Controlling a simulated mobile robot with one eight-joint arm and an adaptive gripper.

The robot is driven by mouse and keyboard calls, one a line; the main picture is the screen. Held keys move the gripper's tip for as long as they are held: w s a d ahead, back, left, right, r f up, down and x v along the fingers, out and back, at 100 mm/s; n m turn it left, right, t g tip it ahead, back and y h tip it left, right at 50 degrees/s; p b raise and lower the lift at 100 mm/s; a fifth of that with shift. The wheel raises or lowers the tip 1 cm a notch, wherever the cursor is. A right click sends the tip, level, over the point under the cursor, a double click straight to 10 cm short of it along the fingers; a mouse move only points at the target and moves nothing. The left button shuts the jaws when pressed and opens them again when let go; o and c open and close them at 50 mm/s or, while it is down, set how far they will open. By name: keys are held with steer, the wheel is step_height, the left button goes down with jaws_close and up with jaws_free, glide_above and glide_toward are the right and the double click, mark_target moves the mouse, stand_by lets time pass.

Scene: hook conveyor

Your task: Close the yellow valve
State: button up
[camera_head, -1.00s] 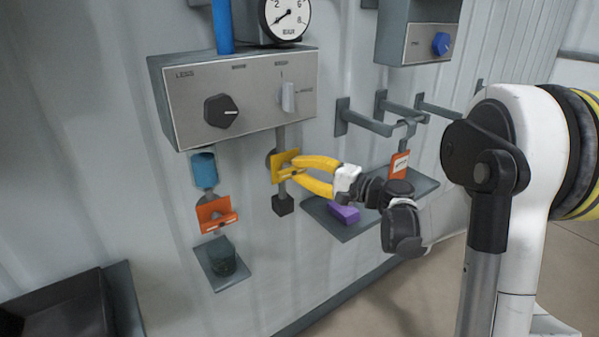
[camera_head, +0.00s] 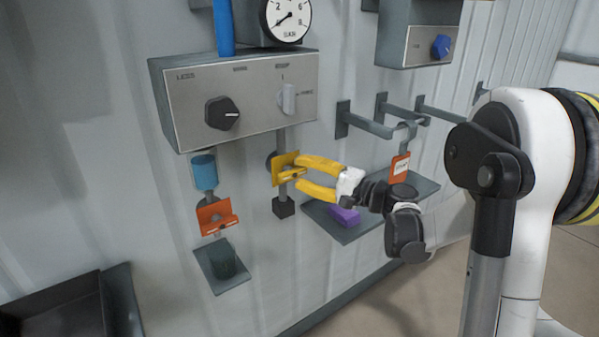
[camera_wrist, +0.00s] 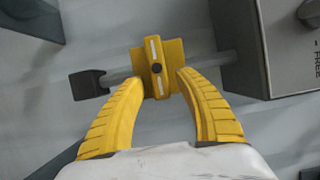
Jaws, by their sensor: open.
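The yellow valve (camera_head: 284,170) sits on a vertical grey pipe below the control box on the wall. In the wrist view the valve (camera_wrist: 158,66) shows a raised yellow handle with pale marks and a dark centre screw. The handle lies across the pipe, which runs sideways in that view. My gripper (camera_head: 297,177) has yellow fingers, open, at the valve. In the wrist view my gripper (camera_wrist: 158,80) has one fingertip on each side of the handle, with the tips close to the valve plate. I cannot tell whether they touch it.
The control box (camera_head: 240,95) with a black knob and a white switch is just above. An orange valve (camera_head: 215,215) is to the left. A shelf (camera_head: 345,229) with a purple block (camera_head: 346,214), hooks (camera_head: 365,122) and an orange tag (camera_head: 400,169) are to the right.

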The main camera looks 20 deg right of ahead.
steer(key=v, duration=1.1)
steer(key=shift+s, duration=0.15)
steer(key=s+a+f+n+g+h, duration=0.2)
steer(key=s+a+g, duration=0.15)
steer(key=a, duration=0.25)
steer(key=s+a+f+n+g+h, duration=0.2)
steer(key=s+a, duration=0.2)
steer(key=a, duration=0.2)
steer(key=s+d+f+n+h, duration=0.1)
steer(key=s+f+n+h, duration=0.1)
steer(key=s, duration=0.5)
steer(key=s+d+f+n+h, duration=0.1)
steer(key=s+n+h, duration=0.3)
steer(key=s+h, duration=0.1)
steer(key=shift+s+f+g+h, duration=0.4)
steer(key=shift+s+g, duration=0.05)
steer(key=shift+s, duration=0.45)
